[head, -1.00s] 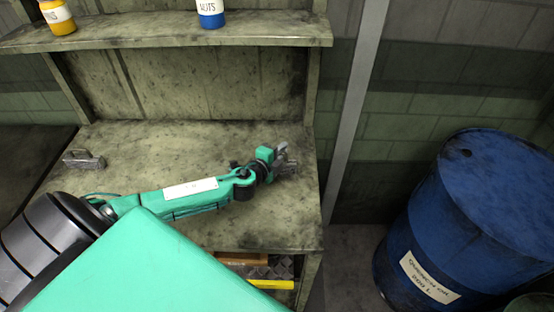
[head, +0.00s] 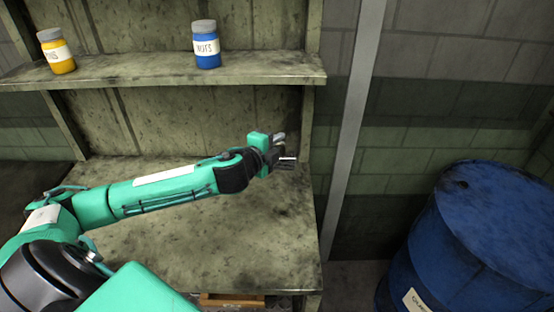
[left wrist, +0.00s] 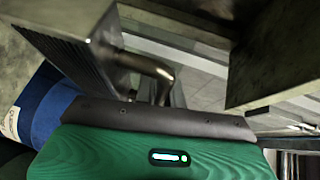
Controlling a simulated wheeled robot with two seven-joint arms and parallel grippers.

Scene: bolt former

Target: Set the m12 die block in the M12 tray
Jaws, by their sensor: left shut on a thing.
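My left gripper (head: 281,151) is at the right end of the outstretched green arm, above the back right of the bench. It is shut on a small grey metal piece, apparently the m12 die block (left wrist: 68,48). In the left wrist view this shows as a grey block with a ridged side and a bent metal handle (left wrist: 148,66). No size mark is readable on it. I cannot make out the M12 tray in either view. My right gripper is not in view.
The worn bench top (head: 235,235) is clear in front of my arm. A shelf (head: 150,72) above carries a yellow jar (head: 60,57) and a blue nuts jar (head: 207,50). A blue drum (head: 475,230) stands at the right, past a grey post (head: 352,120).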

